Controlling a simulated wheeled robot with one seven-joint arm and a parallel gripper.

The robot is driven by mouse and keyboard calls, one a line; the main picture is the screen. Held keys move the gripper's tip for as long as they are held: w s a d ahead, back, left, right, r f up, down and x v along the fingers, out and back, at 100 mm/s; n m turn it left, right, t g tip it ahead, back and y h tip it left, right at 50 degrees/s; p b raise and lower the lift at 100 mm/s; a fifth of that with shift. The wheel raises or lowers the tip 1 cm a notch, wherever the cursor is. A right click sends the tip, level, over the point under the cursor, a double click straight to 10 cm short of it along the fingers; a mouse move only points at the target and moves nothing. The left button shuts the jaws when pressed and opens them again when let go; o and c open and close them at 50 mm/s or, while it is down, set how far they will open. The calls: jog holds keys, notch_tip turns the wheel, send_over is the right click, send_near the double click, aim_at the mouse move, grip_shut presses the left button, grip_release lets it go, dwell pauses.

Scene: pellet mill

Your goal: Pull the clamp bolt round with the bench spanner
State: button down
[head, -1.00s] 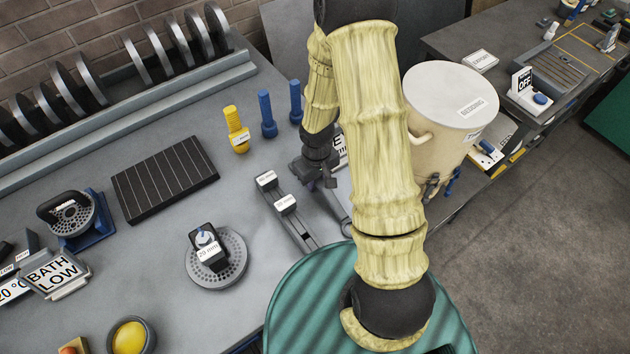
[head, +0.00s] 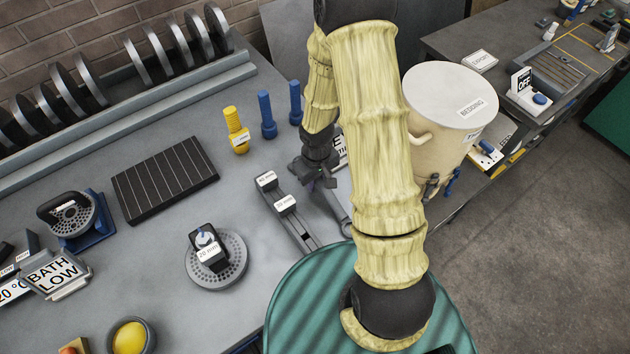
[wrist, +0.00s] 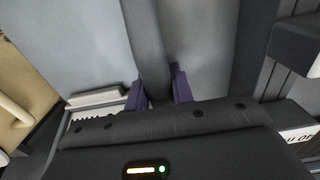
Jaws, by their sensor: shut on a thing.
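My gripper (head: 325,184) is low over the right part of the grey bench, partly behind my own arm in the head view. In the wrist view, its purple fingers (wrist: 158,92) are shut on a grey bar, which looks like the handle of the bench spanner (wrist: 147,40). The bar runs up out of the picture between the fingers. In the head view, part of the spanner (head: 338,208) shows below the gripper, beside my arm.
A slotted rail (head: 290,212) with labelled blocks lies just left of the gripper. A yellow bolt-shaped piece (head: 236,130) and two blue ones (head: 267,116) stand behind it. A perforated disc (head: 228,265) lies farther left. A bedding drum (head: 440,125) stands to the right.

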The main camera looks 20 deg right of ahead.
jog(key=shift+r+p, duration=1.15)
jog(key=shift+r, duration=0.45)
jog(key=shift+r+p, duration=1.7)
jog(key=shift+r, duration=0.2)
jog(key=c, duration=1.8)
grip_release()
jog(key=shift+c, duration=0.2)
grip_shut()
jog(key=shift+w, duration=0.1)
jog(key=shift+a+f, duration=0.1)
